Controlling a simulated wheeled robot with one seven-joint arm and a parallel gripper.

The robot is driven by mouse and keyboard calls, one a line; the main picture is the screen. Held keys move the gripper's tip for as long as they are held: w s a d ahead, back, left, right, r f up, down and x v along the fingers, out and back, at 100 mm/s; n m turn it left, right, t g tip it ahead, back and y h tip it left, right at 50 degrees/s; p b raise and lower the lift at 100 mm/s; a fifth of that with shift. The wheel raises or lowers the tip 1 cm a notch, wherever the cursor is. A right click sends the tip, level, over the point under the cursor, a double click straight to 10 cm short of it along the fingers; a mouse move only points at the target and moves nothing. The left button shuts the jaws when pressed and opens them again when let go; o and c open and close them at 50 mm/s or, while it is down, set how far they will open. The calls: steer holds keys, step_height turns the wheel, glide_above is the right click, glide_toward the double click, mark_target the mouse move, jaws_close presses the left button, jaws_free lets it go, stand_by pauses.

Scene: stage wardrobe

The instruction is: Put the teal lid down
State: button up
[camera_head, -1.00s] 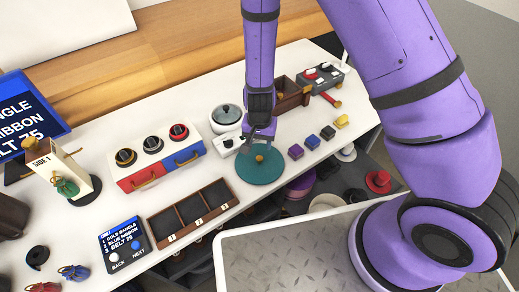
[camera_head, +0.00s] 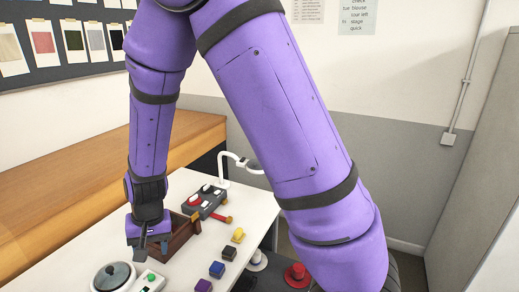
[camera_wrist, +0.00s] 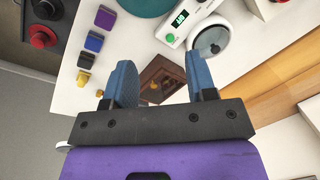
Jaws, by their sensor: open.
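The teal lid (camera_wrist: 146,4) shows only as a part at the top edge of the wrist view, lying on the white table. It is out of the head view. My gripper (camera_wrist: 161,76) is open and empty, with its two blue fingers apart. It is away from the lid, above or close by a brown wooden box (camera_wrist: 153,80). In the head view my gripper (camera_head: 148,246) is beside this box (camera_head: 180,232), which it partly hides.
A white device with a green button (camera_head: 150,281) and a round pot with a grey lid (camera_head: 113,276) stand near my gripper. Several small coloured blocks (camera_head: 217,269) line the table's right side. A grey button box (camera_head: 206,201) and a white lamp (camera_head: 240,160) are farther back.

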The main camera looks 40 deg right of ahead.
steer(key=s+d+r+n+t, duration=0.1)
steer(key=s+d+r, duration=0.25)
steer(key=r, duration=0.65)
steer(key=s+d+r+n+t, duration=0.1)
steer(key=s+d+r, duration=0.3)
steer(key=r, duration=0.5)
steer(key=s+d+r+t, duration=0.1)
steer(key=s+d+r, duration=0.3)
steer(key=s+d, duration=0.1)
steer(key=s+d+r+n+t+h, duration=0.1)
steer(key=s+d+r, duration=0.3)
steer(key=s, duration=0.4)
steer(key=shift+d+r+h, duration=0.3)
steer(key=shift+d+r, duration=0.05)
steer(key=shift+r, duration=0.3)
steer(key=shift+s, duration=0.1)
